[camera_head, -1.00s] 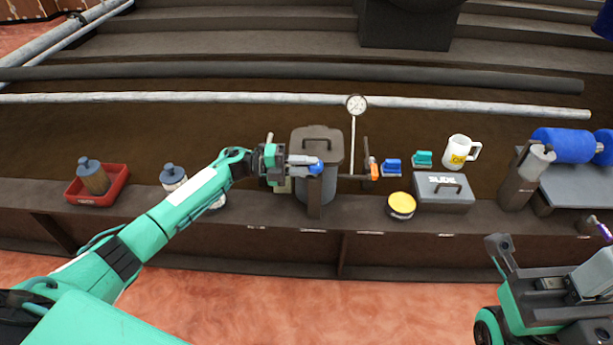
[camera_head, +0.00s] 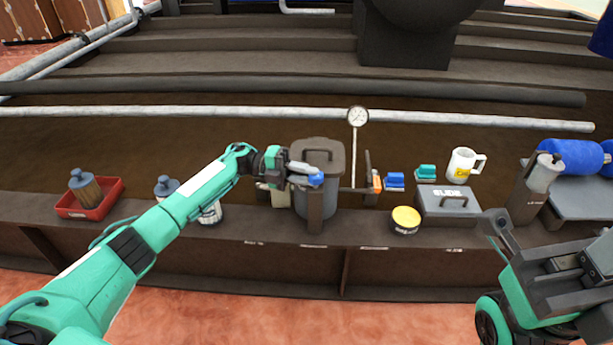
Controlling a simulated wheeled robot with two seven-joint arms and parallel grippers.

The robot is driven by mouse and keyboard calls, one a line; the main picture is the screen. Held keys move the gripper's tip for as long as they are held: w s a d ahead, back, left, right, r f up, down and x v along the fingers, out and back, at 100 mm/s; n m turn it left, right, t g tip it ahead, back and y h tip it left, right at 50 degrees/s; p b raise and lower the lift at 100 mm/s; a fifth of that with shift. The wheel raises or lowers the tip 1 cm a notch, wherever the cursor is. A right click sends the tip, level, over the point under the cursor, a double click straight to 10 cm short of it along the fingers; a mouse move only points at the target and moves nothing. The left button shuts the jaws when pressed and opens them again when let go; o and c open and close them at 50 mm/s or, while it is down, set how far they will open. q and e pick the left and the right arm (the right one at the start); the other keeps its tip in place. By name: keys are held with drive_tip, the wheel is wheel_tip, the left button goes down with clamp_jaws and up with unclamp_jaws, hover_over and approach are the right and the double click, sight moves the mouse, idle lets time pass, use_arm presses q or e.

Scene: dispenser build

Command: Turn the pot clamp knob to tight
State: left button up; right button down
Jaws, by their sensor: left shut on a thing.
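A dark grey lidded pot (camera_head: 318,158) stands on the brown bench, with a dark upright post (camera_head: 315,210) in front of it. A small blue knob (camera_head: 316,179) sits at the top of that post. My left gripper (camera_head: 306,176) reaches in from the left and is shut on the blue knob; its fingers partly hide the knob. How far the knob is turned cannot be told. My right gripper (camera_head: 495,220) is at the lower right, away from the pot, with only part of it showing; its jaw state is unclear.
To the right are blue and teal blocks, a yellow-lidded tin (camera_head: 405,220), a grey box (camera_head: 448,203) and a white mug (camera_head: 463,165). A red tray (camera_head: 90,205) with a bottle is at the left.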

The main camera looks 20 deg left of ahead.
use_arm(q)
drive_tip(key=o, duration=0.7)
drive_tip(key=a+p, duration=0.2)
drive_tip(key=a, duration=1.1)
drive_tip(key=shift+a, duration=0.35)
drive_tip(key=shift+w, duration=0.1)
